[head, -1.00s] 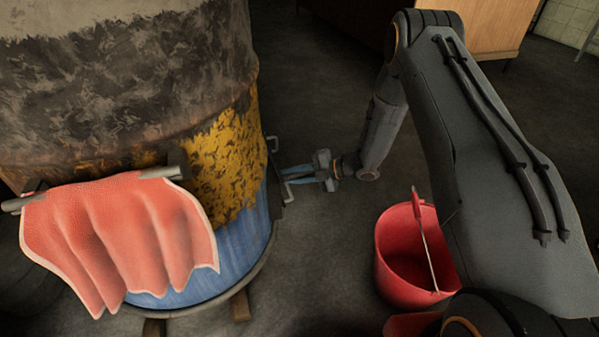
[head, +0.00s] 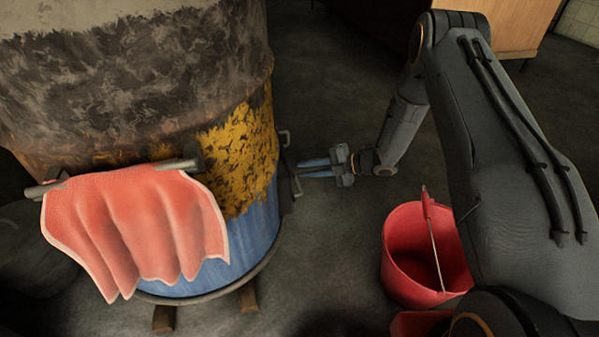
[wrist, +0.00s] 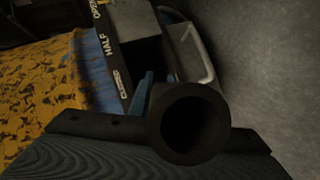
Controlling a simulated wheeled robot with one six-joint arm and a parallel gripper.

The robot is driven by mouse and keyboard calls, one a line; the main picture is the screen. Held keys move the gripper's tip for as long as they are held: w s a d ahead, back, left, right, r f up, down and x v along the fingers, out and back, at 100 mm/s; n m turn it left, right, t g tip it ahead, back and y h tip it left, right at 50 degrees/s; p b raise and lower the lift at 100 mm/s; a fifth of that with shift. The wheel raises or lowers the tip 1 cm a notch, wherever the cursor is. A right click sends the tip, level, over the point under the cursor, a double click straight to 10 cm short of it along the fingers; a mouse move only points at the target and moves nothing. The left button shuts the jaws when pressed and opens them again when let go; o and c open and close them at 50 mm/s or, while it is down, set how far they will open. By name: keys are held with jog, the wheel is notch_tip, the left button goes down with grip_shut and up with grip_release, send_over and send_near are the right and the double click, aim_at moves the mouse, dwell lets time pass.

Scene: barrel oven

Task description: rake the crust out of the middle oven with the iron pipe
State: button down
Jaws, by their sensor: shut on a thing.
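My gripper (head: 304,170) is at the right side of the middle barrel oven (head: 245,160). Its two blue fingers point left at the metal fittings there. In the wrist view a dark hollow pipe (wrist: 192,124) shows end-on, close to the camera, and I take it for the iron pipe in my jaws. It hides one finger; the other blue finger (wrist: 141,95) shows beside it. The pipe's far part is hidden, and whether it enters the oven I cannot tell. A dark plate (wrist: 112,45) marked OPEN, HALF, CLOSED and a grey loop handle (wrist: 207,55) lie beyond. No crust shows.
A red cloth (head: 135,230) hangs over a bar (head: 192,158) on the oven front. A red bucket (head: 410,255) stands on the floor below my arm. A wooden cabinet (head: 500,25) is at the back. Floor between oven and bucket is clear.

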jog(key=w+d+b, duration=0.3)
jog(key=d, duration=0.8)
jog(key=w+d+r+b, duration=0.1)
jog(key=w+d+b, duration=0.1)
jog(key=d, duration=0.9)
jog(key=shift+w+d+r+b, duration=0.25)
jog(key=shift+w+d+b, duration=0.15)
jog(key=shift+w, duration=0.4)
jog(key=shift+r, duration=0.15)
